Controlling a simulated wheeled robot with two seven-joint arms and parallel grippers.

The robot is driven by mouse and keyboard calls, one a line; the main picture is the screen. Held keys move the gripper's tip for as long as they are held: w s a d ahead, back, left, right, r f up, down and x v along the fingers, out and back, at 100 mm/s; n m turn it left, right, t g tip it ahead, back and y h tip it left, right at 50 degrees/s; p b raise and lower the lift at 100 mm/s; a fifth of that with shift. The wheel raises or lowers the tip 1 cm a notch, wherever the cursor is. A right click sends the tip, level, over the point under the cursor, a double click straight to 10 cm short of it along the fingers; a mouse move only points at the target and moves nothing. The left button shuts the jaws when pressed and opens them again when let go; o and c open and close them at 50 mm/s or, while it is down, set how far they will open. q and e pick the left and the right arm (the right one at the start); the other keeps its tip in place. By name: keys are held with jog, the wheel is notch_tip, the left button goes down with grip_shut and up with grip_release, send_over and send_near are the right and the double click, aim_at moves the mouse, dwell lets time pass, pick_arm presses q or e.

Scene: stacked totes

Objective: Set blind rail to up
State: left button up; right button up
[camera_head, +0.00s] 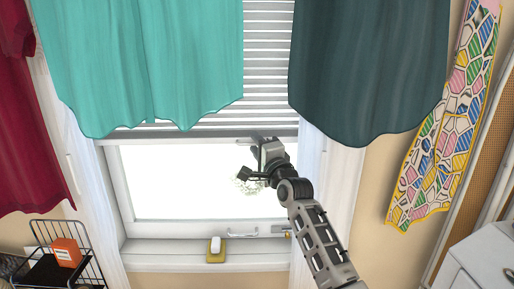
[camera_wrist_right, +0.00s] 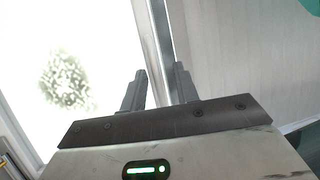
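The blind rail (camera_head: 210,133) is the pale bar at the bottom of the white slatted blind (camera_head: 270,50), in the upper part of the window. Its ends run behind the curtains' lower area. My right gripper (camera_head: 262,152) is at the rail's right part, reaching up from below. In the right wrist view the two fingers (camera_wrist_right: 160,82) stand a short way apart, with the rail (camera_wrist_right: 158,45) running between them; they appear closed on it. The blind's slats (camera_wrist_right: 235,60) fill the right of that view. My left gripper is not in view.
Teal (camera_head: 145,65) and dark green (camera_head: 365,70) curtains hang on both sides of the blind. A white object on a yellow base (camera_head: 215,250) sits on the sill (camera_head: 170,256). The bright pane below the rail is uncovered.

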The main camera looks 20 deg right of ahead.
jog(key=shift+f, duration=0.15)
jog(key=s+f+b, duration=0.1)
jog(key=s+f, duration=0.1)
jog(key=s, duration=1.3)
jog(key=shift+s+f, duration=0.35)
jog(key=shift+d, duration=0.1)
